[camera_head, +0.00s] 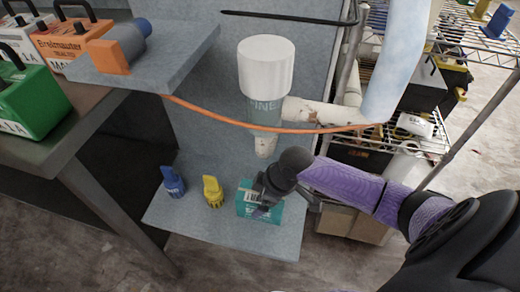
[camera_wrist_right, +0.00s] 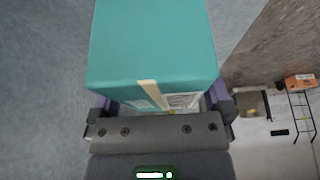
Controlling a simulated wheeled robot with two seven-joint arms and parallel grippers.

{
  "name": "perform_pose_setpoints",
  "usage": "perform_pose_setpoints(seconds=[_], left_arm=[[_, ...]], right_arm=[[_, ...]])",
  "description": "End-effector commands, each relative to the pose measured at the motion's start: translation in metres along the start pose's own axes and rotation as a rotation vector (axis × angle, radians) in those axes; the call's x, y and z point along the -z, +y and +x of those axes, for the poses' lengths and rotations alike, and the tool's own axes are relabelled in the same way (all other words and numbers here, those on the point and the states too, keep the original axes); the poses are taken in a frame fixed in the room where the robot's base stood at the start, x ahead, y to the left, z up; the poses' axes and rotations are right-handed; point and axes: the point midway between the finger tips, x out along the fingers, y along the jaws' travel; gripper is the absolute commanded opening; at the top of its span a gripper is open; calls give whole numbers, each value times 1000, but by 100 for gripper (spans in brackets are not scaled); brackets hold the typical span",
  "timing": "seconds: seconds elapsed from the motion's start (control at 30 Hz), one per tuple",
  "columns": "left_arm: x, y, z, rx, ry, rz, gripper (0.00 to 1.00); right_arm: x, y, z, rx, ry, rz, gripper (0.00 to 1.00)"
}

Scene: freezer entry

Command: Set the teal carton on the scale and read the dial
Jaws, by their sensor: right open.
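The teal carton (camera_head: 247,209) stands on the low grey shelf, near its right end. My right gripper (camera_head: 268,190) is at the carton and hides part of its upper side. In the right wrist view the teal carton (camera_wrist_right: 152,45) fills the upper middle, in front of the gripper (camera_wrist_right: 163,103). The jaws are open, with a purple finger part showing on either side of the carton's near end. I cannot tell whether the fingers touch it. My left gripper is out of view. I cannot make out a scale or a dial.
A blue object (camera_head: 173,182) and a yellow object (camera_head: 213,191) stand left of the carton on the low shelf (camera_head: 222,227). A white-capped container (camera_head: 267,68), a pipe and an orange cable (camera_head: 230,121) are above. A wire rack stands right; a table with cases (camera_head: 35,102) stands left.

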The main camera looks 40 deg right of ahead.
Motion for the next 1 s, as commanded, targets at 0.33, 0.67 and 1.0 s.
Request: perform_pose_setpoints(seconds=[0.33, 0.67, 1.0], left_arm=[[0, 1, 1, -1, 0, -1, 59], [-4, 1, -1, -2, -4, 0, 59], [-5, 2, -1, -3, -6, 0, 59]], right_arm=[[0, 0, 2, -1, 1, -1, 100], [-2, 0, 6, -1, 2, -1, 100], [-2, 0, 7, -1, 2, -1, 85]])
